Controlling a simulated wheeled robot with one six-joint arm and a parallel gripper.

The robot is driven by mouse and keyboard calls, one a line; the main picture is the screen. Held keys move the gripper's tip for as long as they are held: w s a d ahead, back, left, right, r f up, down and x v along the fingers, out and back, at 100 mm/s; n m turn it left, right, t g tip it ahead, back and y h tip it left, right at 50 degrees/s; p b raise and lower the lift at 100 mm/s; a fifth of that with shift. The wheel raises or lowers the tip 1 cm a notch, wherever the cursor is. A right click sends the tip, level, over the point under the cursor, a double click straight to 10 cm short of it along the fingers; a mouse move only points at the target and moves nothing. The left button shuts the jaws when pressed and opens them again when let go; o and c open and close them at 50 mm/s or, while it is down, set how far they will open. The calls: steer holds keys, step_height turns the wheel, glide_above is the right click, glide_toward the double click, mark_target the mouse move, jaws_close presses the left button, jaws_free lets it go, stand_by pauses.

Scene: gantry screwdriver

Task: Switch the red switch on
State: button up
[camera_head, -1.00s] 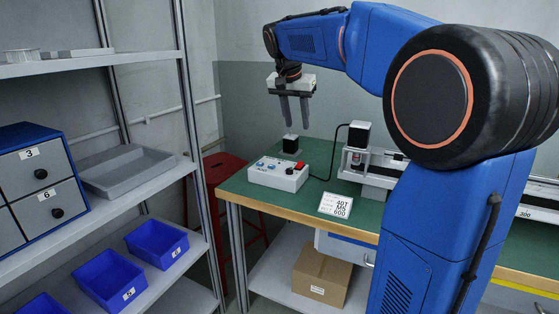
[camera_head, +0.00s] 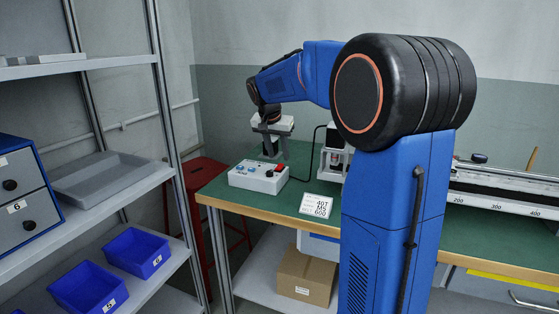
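The red switch (camera_head: 281,167) sits at the back right of a white control box (camera_head: 258,180) on the green table. A black knob (camera_head: 269,174) is just in front of it, with small blue buttons to the left. My gripper (camera_head: 276,156) points down over the back of the box, close to the red switch. Its fingers look apart and hold nothing visible. Whether a fingertip touches the switch cannot be told. A small dark block stands behind the box, partly hidden by the fingers.
A white device (camera_head: 334,158) with a black top is right of the box, partly behind my arm. A grey shelf (camera_head: 160,180) with blue bins is at left. A red stool (camera_head: 203,172) is beside the table.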

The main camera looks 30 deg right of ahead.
mark_target(281, 165)
steer(key=shift+x, duration=1.95)
jaws_close()
steer(key=shift+w+d+g+y, duration=0.25)
steer(key=shift+d+g+y, duration=0.2)
steer(key=shift+g+y, duration=0.2)
steer(key=shift+w+d+f+g+y, duration=0.1)
steer(key=shift+w+g+y, duration=0.05)
steer(key=shift+g+y, duration=0.5)
jaws_free()
